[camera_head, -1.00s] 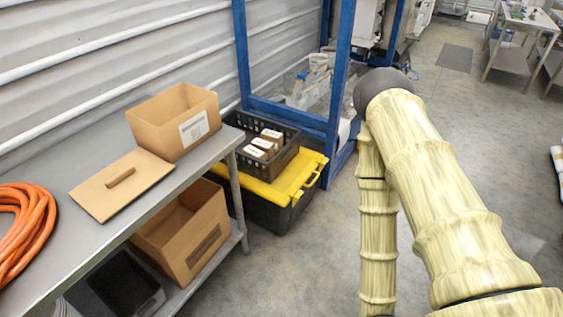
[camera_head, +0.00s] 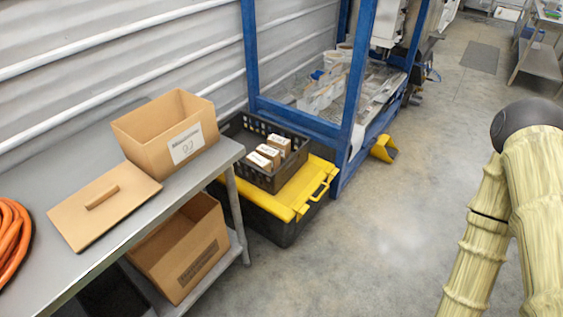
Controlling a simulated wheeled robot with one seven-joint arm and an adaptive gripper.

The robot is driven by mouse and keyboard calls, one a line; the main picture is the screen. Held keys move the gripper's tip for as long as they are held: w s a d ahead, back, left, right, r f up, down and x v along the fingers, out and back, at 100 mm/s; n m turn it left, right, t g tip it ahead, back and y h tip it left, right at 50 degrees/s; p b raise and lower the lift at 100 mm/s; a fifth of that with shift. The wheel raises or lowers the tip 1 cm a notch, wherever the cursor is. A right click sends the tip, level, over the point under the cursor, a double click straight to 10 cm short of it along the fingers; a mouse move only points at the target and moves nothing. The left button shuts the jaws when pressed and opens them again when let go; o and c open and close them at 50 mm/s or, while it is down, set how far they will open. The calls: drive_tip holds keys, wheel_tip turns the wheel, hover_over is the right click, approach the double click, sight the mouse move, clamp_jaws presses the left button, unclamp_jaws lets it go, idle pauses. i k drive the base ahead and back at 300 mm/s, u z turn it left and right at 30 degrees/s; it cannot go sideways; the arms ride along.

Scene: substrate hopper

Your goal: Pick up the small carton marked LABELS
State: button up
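Several small cartons with white labels sit in a black basket (camera_head: 235,133). One carton (camera_head: 278,145) is at the back, one (camera_head: 268,153) in the middle and one (camera_head: 258,161) in front. Their print is too small to read, so I cannot tell which is marked LABELS. The basket rests on a black storage box with a yellow lid (camera_head: 300,190), on the floor beside the table. My arm shows at the right, well apart from the basket. My gripper is not in view.
A grey metal table (camera_head: 60,185) at the left bears an open cardboard box (camera_head: 150,140), a wooden lid (camera_head: 85,215) and an orange hose (camera_head: 12,240). Another cardboard box (camera_head: 165,265) stands on its lower shelf. A blue frame (camera_head: 250,50) rises behind the basket. The floor in the middle is clear.

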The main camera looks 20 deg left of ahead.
sight(255, 157)
drive_tip(key=u, duration=0.3)
drive_tip(key=i, duration=0.85)
drive_tip(key=u, duration=0.65)
